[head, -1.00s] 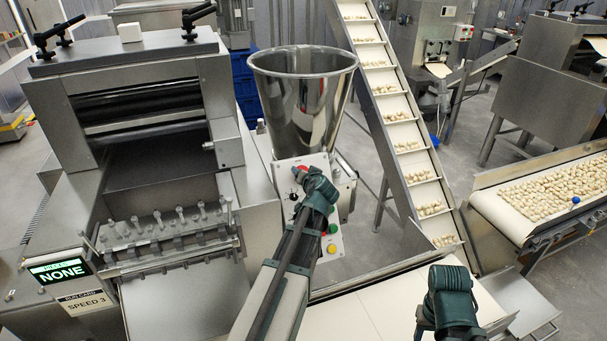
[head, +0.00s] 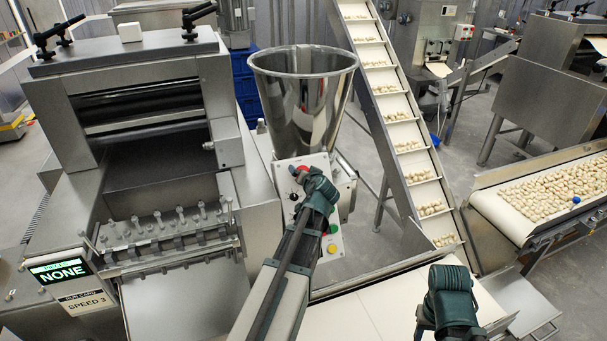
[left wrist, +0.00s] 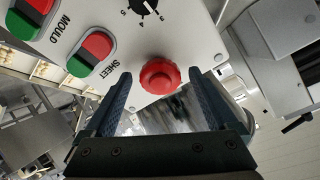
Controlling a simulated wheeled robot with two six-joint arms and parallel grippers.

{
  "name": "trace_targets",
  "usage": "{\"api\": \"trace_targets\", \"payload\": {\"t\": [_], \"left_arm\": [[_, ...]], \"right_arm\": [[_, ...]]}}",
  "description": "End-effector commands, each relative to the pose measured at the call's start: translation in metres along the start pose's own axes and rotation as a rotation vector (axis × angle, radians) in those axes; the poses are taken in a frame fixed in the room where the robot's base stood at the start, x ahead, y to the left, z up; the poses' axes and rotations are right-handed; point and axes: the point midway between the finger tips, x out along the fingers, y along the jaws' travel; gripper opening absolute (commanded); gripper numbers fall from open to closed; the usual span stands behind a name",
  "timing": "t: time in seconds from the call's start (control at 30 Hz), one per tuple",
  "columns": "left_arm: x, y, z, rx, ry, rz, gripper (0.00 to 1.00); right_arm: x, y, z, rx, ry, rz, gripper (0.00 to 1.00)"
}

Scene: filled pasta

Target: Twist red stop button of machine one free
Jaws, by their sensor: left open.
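The red stop button (left wrist: 159,75) is a round mushroom head on the pale control panel (left wrist: 185,30) of the near machine. In the left wrist view it sits between the fingers of my left gripper (left wrist: 161,95), with a gap on each side. The left gripper is open and faces the panel. In the head view the left gripper (head: 302,178) is at the top of the panel, and only a bit of the red button (head: 303,168) shows past it. My right gripper (head: 424,328) is low at the right, away from the panel; its fingers are mostly hidden.
The panel also carries a black dial (left wrist: 147,8) and red-green switches marked SHEET (left wrist: 91,53) and MOULD (left wrist: 30,15). A steel hopper (head: 303,95) stands just behind it. A sloped conveyor (head: 405,140) rises to its right. A display (head: 60,270) at left reads NONE.

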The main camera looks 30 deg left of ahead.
Motion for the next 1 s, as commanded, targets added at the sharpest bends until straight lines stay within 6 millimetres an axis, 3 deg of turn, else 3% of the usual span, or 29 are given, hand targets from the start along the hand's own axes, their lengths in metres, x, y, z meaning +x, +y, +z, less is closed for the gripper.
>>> {"api": "trace_targets", "payload": {"t": [0.4, 0.6, 0.8, 1.0], "left_arm": [[-0.087, -0.003, -0.001, 0.001, 0.001, 0.002, 0.91], [-0.118, -0.002, -0.001, 0.001, 0.000, 0.001, 0.91], [-0.133, -0.001, 0.000, 0.000, 0.000, 0.000, 0.91], [-0.135, 0.000, 0.000, 0.000, 0.000, -0.001, 0.91]], "right_arm": [[-0.037, 0.003, 0.002, 0.008, 0.000, -0.001, 0.50], [-0.049, 0.004, 0.003, 0.011, 0.000, -0.002, 0.50], [-0.053, 0.005, 0.003, 0.012, 0.000, -0.002, 0.50], [-0.053, 0.005, 0.003, 0.012, 0.000, -0.002, 0.50]]}}
